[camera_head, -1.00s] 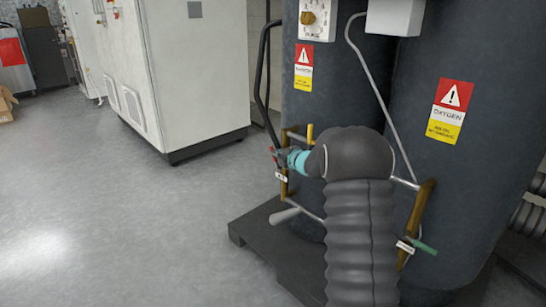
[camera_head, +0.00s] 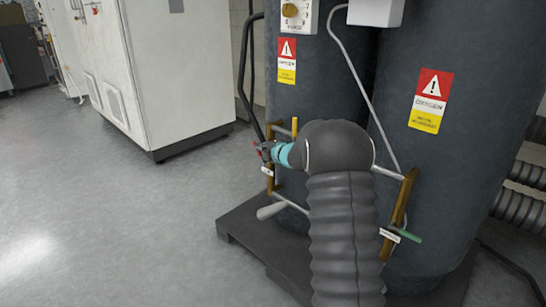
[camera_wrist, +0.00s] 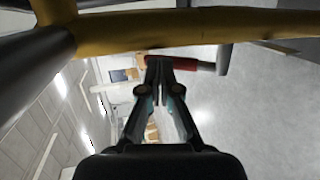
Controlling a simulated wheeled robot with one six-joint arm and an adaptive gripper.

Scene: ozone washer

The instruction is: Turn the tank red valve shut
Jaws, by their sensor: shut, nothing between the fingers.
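The red valve handle (camera_wrist: 186,64) lies across the tips of my gripper in the wrist view, with a grey end to its right. In the head view only a small red bit (camera_head: 259,149) shows at the left tank's brass pipe, beside my gripper (camera_head: 265,150). My gripper is shut and empty; its closed fingertips also show in the wrist view (camera_wrist: 158,66). The tips overlap the handle's left part there; I cannot tell whether they touch it. My arm hides part of the pipework between the tanks.
Two dark tanks (camera_head: 310,75) stand on a black pallet (camera_head: 240,232). A yellow pipe (camera_wrist: 200,30) crosses the wrist view's top. Open floor lies left.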

